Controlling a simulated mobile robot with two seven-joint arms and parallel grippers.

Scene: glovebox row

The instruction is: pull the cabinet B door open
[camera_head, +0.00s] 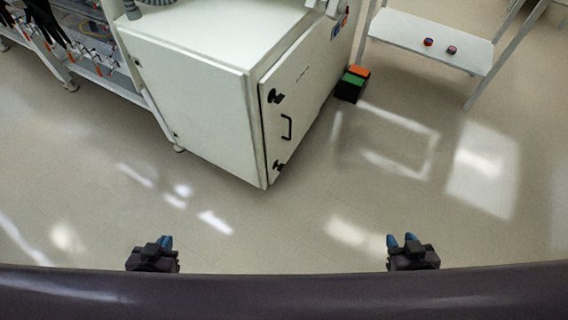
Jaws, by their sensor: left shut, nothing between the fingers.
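A white cabinet (200,95) stands at upper centre in the head view. Its door (305,85) is on the right-hand face and looks shut. The door bears a black bar handle (287,127), with a black latch (275,96) above it and another black latch (278,165) below it. The small lettering on the door is too small to read. My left gripper (165,242) is shut and empty, low in the view. My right gripper (401,240) is open and empty at lower right. Both are well apart from the cabinet and the handle.
A black box with an orange and green top (352,83) sits on the floor right of the door. A white shelf stand (425,37) with two small items is at upper right. A glovebox bench (100,75) is at left. The floor in front is clear.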

